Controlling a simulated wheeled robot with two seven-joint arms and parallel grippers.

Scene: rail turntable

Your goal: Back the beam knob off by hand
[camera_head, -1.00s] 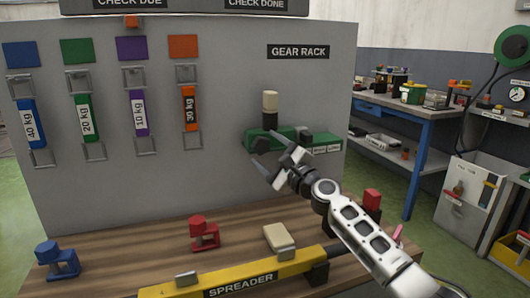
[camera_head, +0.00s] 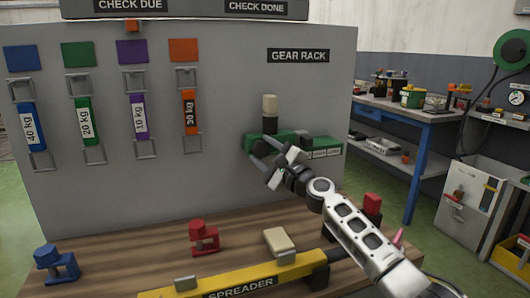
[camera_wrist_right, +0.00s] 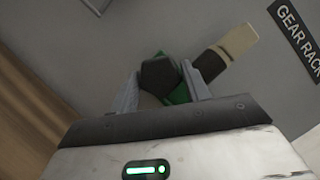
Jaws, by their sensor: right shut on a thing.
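A green beam clamp (camera_head: 325,145) with a dark upright post and a cream top (camera_head: 270,104) sits on the grey panel under the GEAR RACK sign. My right gripper (camera_head: 262,150) is at its front left part. In the right wrist view, a dark, faceted knob (camera_wrist_right: 160,74) lies between the two fingers of my right gripper (camera_wrist_right: 161,80), which is shut on it. Green of the clamp shows behind the knob, and the cream top (camera_wrist_right: 238,40) shows beyond the right finger. The knob is hidden by the fingers in the head view. My left gripper is not in view.
A wooden bench holds a yellow SPREADER beam (camera_head: 245,280), a red clamp (camera_head: 204,238), a blue clamp (camera_head: 56,263) and a cream-topped block (camera_head: 279,240). Weight tags hang on the panel's left. A blue workbench (camera_head: 425,122) stands at the right.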

